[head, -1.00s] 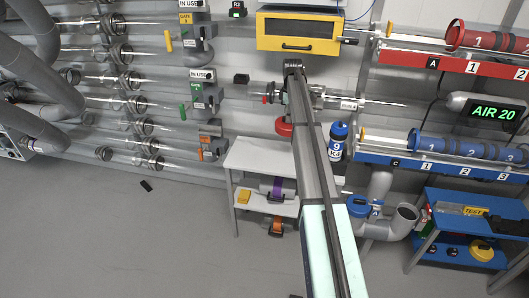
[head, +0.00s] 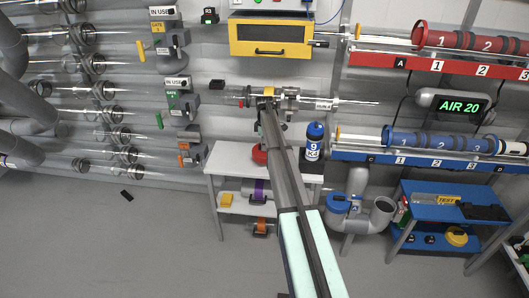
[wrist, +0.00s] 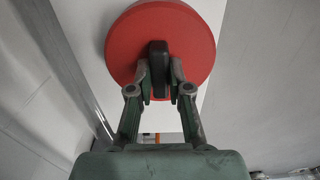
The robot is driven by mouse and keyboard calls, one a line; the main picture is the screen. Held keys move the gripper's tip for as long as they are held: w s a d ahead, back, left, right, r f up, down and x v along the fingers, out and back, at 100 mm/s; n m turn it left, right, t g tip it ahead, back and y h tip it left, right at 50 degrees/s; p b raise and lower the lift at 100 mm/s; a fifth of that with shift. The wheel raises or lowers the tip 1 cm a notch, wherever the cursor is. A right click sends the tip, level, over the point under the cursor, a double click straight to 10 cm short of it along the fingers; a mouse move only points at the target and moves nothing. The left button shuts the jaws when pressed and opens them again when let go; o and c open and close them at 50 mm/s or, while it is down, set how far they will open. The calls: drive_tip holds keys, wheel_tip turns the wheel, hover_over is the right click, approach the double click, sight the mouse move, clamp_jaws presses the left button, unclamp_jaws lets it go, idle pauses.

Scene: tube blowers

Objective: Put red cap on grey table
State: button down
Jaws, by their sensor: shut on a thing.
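The red cap (wrist: 120,45) is a round red disc with a dark bar handle across its middle. My gripper (wrist: 161,75) is shut on that handle in the wrist view. In the head view the red cap (head: 259,154) shows just left of my arm, over the top of the grey table (head: 225,162), with part of it hidden by the arm. The pale tabletop (wrist: 82,22) also lies behind the cap in the wrist view. I cannot tell whether the cap touches it. My fingers are hidden in the head view.
A horizontal tube assembly (head: 310,102) runs along the wall above the table. The table's left part is clear.

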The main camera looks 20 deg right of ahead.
drive_tip(key=shift+f+p, duration=0.35)
drive_tip(key=shift+f, duration=1.85)
drive_tip(key=shift+f, duration=0.2)
drive_tip(key=c, duration=1.1)
unclamp_jaws()
drive_tip(key=shift+r, duration=0.15)
wheel_tip(320, 180, up, 12)
drive_tip(key=shift+r+b, duration=0.1)
drive_tip(key=shift+b, duration=1)
